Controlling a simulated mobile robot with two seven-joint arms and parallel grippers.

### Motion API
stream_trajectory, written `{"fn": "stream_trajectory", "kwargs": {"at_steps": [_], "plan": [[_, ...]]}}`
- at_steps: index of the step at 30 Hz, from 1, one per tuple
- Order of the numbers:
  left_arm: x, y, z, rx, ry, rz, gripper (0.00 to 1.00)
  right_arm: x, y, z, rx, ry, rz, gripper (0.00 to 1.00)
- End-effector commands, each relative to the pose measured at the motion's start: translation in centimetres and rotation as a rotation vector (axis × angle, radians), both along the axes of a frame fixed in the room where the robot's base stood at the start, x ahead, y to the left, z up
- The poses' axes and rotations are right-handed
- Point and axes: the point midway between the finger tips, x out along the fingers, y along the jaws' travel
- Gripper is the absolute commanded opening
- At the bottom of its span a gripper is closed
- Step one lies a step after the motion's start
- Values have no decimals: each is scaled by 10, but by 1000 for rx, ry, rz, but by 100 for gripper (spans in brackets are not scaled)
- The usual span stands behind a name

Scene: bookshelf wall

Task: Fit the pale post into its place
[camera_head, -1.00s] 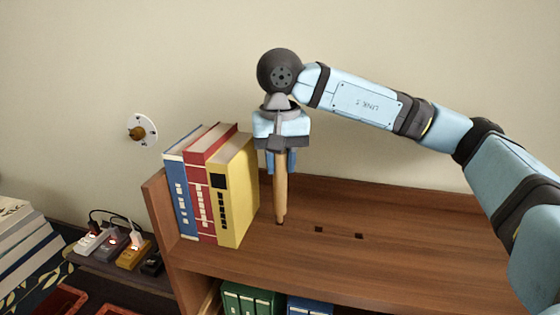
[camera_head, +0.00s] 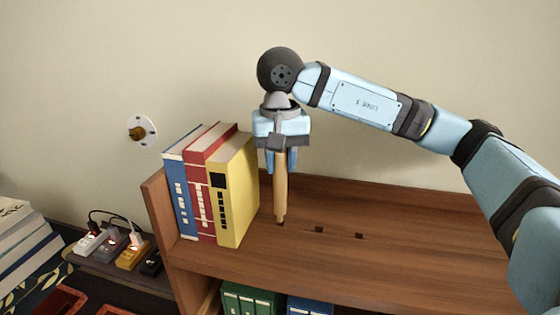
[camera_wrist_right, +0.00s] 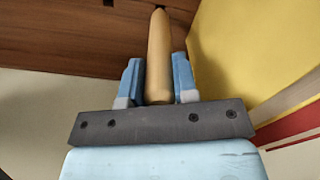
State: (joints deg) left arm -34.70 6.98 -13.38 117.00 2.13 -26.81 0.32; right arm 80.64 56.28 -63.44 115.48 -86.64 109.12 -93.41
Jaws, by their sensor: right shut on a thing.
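The pale post (camera_head: 280,198) is a slim wooden peg, upright above the shelf top. My right gripper (camera_head: 281,169) points down and is shut on its upper part. The post's narrow lower end is at the leftmost dark hole in the board; whether it has entered the hole cannot be told. In the wrist view the post (camera_wrist_right: 158,55) runs between the two blue fingers, with its far end at the wood. Two more square holes, a middle one (camera_head: 319,229) and a right one (camera_head: 359,236), are empty. My left gripper is not in view.
Blue, red and yellow books (camera_head: 233,195) stand just left of the post, the yellow one close to my gripper. The shelf top (camera_head: 430,240) is clear to the right. A power strip (camera_head: 112,248) with plugs lies at lower left. A round fitting (camera_head: 141,131) is on the wall.

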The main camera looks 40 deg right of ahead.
Motion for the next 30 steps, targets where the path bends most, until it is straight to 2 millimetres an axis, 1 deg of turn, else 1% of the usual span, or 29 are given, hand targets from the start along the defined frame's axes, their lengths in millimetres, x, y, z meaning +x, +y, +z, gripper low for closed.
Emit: {"fn": "stream_trajectory", "kwargs": {"at_steps": [10, 23, 30], "plan": [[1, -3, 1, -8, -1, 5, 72, 0, 0, 0, 0, 0, 0, 0], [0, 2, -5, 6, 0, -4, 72, 0, 0, -1, -1, 0, 0, 0], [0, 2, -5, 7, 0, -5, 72, 0, 0, 0, -1, 0, 0, 0]]}}
